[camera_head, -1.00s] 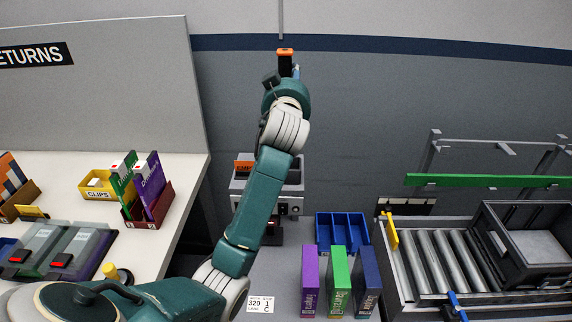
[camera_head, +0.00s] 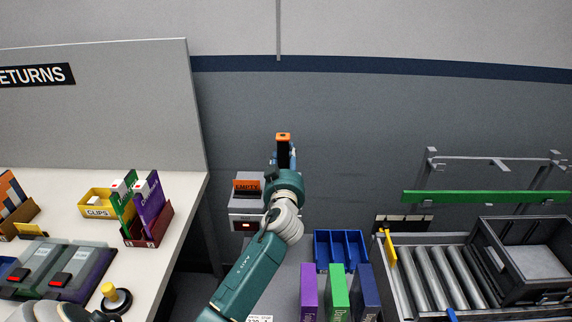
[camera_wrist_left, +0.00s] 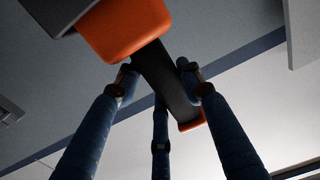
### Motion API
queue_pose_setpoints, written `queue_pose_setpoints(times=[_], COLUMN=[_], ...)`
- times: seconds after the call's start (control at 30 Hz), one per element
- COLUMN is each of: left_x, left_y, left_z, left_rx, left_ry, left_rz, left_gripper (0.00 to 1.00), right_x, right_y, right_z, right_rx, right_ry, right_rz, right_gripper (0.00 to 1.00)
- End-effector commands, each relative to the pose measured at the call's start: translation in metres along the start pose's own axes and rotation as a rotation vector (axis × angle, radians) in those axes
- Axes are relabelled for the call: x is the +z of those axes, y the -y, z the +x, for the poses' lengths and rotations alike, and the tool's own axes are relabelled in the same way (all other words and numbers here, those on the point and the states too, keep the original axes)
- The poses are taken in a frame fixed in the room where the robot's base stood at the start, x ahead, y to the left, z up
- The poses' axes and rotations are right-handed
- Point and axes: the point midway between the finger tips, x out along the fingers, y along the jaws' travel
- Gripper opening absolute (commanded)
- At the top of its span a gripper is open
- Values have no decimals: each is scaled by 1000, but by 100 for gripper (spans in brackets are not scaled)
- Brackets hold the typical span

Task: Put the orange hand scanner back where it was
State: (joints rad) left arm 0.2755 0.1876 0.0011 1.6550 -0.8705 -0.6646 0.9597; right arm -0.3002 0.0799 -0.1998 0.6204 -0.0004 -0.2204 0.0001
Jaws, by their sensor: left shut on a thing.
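The orange-and-black hand scanner (camera_head: 283,152) is in my left gripper (camera_head: 286,164), upright in the head view with its orange end on top. In the left wrist view, the fingers of my left gripper (camera_wrist_left: 160,82) close around the scanner's black grip (camera_wrist_left: 166,82), between its orange parts. A grey dock (camera_head: 242,211) with an orange EMPTY sign (camera_head: 247,187) stands by the wall. In the head view the gripper and scanner overlap the dock's right side and hide it. I cannot tell the gap between scanner and dock. My right gripper is not in view.
A white table (camera_head: 190,205) at left holds bins, boxes and a yellow-knobbed item (camera_head: 115,298). A blue divided bin (camera_head: 341,248) and several upright boxes (camera_head: 337,291) stand right of my arm. A roller conveyor (camera_head: 425,275) with a dark crate (camera_head: 530,258) is farther right.

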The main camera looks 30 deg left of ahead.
Motion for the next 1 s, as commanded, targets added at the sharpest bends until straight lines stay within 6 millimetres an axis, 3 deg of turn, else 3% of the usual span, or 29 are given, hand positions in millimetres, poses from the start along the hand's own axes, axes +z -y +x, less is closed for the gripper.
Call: queue_pose_setpoints(times=[0.13, 0.57, 0.6, 0.67, 1.0], left_x=[18, 24, 23, 23, 21], left_y=[0, 0, 0, 0, 0], left_z=[0, 0, 0, 0, 0], left_rx=[0, 0, 0, 0, 0], left_ry=[-1, -2, -1, 0, 2], left_rz=[2, -1, 0, 0, 1], left_gripper=[6, 6, 46, 57, 57], right_x=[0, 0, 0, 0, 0], right_y=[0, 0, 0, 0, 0], right_z=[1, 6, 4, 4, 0], right_rx=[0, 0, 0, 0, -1], right_ry=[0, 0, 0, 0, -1], right_rz=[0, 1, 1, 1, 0], right_gripper=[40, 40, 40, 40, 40])
